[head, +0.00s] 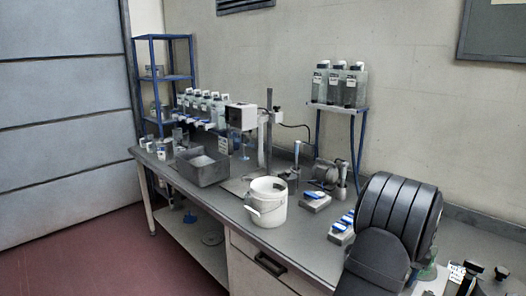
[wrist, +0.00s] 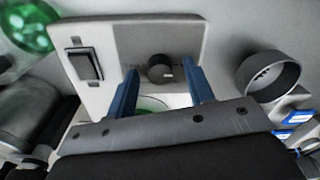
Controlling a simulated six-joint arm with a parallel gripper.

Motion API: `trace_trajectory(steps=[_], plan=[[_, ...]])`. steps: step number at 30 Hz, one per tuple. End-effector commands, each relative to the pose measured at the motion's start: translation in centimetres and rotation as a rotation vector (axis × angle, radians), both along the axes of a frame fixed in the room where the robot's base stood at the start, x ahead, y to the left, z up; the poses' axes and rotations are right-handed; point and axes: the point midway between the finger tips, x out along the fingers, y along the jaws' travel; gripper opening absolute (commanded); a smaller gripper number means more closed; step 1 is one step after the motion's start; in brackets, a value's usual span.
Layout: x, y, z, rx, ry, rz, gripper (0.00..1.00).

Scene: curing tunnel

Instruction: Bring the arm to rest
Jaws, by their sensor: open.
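My gripper (wrist: 163,76) shows in the wrist view with its two blue fingers apart. The fingers point towards a pale plate (wrist: 140,38) that carries a dark round knob (wrist: 160,68) and a dark rocker switch (wrist: 83,64). The knob appears between the fingertips, and I see nothing held. Whether the fingers touch the plate cannot be told. Some green shows between the fingers, partly hidden by the gripper. In the head view my dark arm fills the lower right over the bench, and I cannot make out the gripper there.
The grey bench (head: 325,255) holds a white bucket (head: 267,208), a grey bin (head: 203,172) and blue-and-white items. A wall shelf (head: 335,108) carries bottles. In the wrist view, a grey ring (wrist: 270,76) stands right and a green round object (wrist: 30,27) upper left.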

Motion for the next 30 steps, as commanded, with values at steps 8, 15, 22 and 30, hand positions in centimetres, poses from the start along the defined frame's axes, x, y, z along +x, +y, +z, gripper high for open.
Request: trace_trajectory(steps=[8,15,22,30], plan=[[-0.05,0.02,0.02,0.000,0.000,-0.230,0.48],[-0.06,0.03,0.00,0.000,-0.001,-0.427,0.48],[-0.10,0.07,-0.01,0.001,0.001,-0.616,0.48],[-0.09,0.08,-0.01,0.001,0.000,-0.805,0.48]])
